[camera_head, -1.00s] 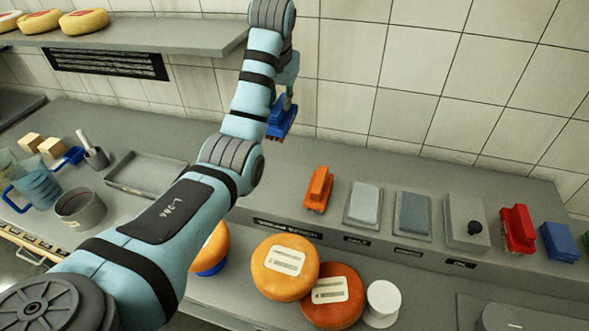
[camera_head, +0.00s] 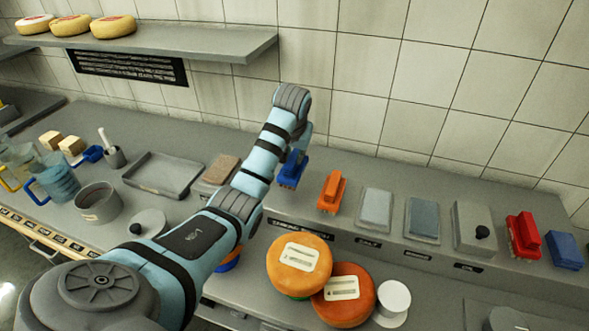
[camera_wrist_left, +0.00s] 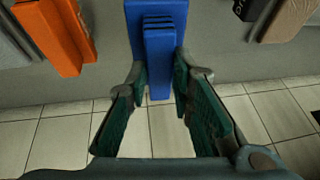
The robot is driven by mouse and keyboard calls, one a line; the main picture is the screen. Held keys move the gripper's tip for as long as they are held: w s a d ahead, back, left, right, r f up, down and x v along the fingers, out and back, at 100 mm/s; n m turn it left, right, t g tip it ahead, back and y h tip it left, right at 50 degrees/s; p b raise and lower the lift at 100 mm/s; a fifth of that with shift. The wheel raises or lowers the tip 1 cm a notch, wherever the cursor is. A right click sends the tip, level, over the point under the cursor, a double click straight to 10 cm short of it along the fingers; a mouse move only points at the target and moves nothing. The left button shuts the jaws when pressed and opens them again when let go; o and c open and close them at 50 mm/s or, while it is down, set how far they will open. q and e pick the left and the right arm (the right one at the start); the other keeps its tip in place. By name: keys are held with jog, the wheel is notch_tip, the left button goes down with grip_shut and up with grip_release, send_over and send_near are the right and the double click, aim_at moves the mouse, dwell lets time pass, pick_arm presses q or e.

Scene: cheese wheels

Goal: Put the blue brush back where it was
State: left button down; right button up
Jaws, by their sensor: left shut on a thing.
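The blue brush (camera_head: 291,171) is at the raised ledge, just left of the orange brush (camera_head: 331,190). My left gripper (camera_head: 300,150) is above it and shut on its handle. In the left wrist view the blue brush (camera_wrist_left: 160,45) sits between the two finger pads, with the orange brush (camera_wrist_left: 58,32) off to the left. I cannot tell whether the blue brush's underside touches the ledge (camera_head: 300,211). My arm hides part of the ledge to its left. My right gripper is not in view.
A brown block (camera_head: 221,169) lies left of my forearm. Right of the orange brush are a pale grey block (camera_head: 375,208), a darker block (camera_head: 422,218), a red brush (camera_head: 523,235) and another blue block (camera_head: 564,250). Cheese wheels (camera_head: 299,262) stand in front, below the ledge.

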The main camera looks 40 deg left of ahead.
aim_at(290, 166)
pick_arm(q)
jog(key=f, duration=0.1)
jog(key=s+f, duration=0.2)
jog(key=shift+d+f, duration=0.1)
jog(key=shift+f, duration=0.2)
jog(key=shift+w+f, duration=0.15)
jog(key=shift+f, duration=0.1)
jog(key=shift+w+f, duration=0.1)
jog(key=shift+w, duration=0.1)
jog(key=c, duration=1.4)
grip_release()
jog(key=shift+w+f, duration=0.15)
jog(key=shift+w, duration=0.1)
jog(key=shift+s, duration=0.1)
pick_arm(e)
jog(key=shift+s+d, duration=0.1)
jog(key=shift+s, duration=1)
pick_arm(q)
jog(key=shift+s+r, duration=0.15)
jog(key=shift+r, duration=0.1)
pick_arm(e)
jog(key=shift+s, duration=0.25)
